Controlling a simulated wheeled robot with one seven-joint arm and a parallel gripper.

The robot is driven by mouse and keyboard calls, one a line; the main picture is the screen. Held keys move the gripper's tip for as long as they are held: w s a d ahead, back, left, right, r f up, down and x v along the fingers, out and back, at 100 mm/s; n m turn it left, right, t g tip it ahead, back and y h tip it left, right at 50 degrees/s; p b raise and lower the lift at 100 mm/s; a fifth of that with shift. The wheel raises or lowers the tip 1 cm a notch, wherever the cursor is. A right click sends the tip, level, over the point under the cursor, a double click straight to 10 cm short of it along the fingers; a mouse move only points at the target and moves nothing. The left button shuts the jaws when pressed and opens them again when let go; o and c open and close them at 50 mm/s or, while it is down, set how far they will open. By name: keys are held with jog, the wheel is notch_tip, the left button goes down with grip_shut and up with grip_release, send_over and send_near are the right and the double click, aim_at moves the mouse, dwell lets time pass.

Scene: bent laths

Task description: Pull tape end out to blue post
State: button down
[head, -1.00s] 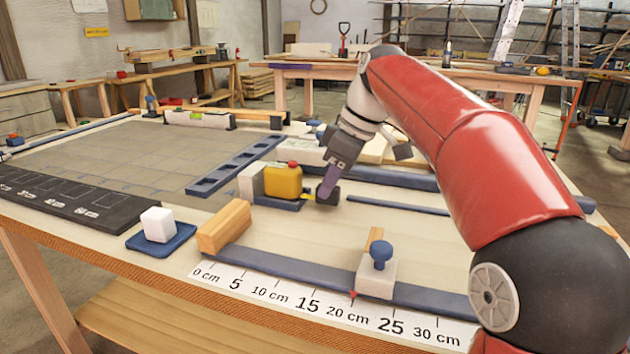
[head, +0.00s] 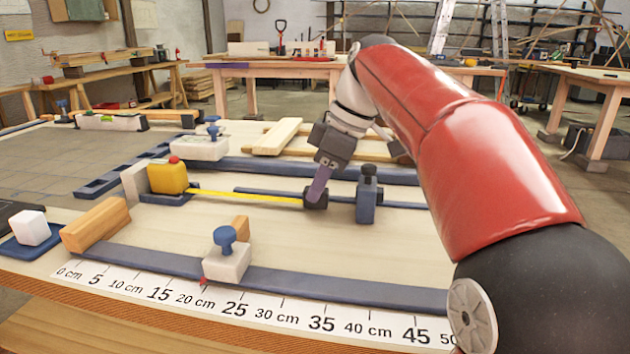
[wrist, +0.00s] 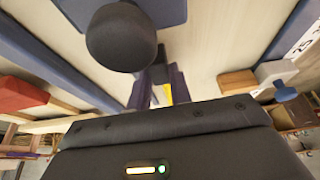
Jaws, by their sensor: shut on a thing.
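The yellow tape measure (head: 168,177) with a red button sits on a dark blue base against a pale block. Its yellow tape (head: 245,197) is drawn out to the right, nearly straight, just above the table. My gripper (head: 316,197) is shut on the tape end, which its dark fingers hide. The blue post (head: 368,196) stands upright a short way right of my gripper, with a small gap between them. In the wrist view the post's dark round knob (wrist: 122,37) is large and close, and a bit of yellow tape (wrist: 167,94) shows between the fingers.
A printed ruler strip (head: 250,309) runs along the front edge, with a blue rail and a white slider with blue knob (head: 226,256) behind it. A wooden block (head: 95,224) stands at the rail's left end. A blue rail (head: 300,170) runs behind the tape.

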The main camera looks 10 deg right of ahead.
jog(key=c, duration=1.2)
grip_release()
jog(key=shift+c, duration=0.2)
jog(key=p+v, duration=0.1)
jog(key=v, duration=0.6)
jog(key=shift+d+r+p, duration=0.2)
jog(key=shift+r+p, duration=0.15)
jog(key=shift+p, duration=0.05)
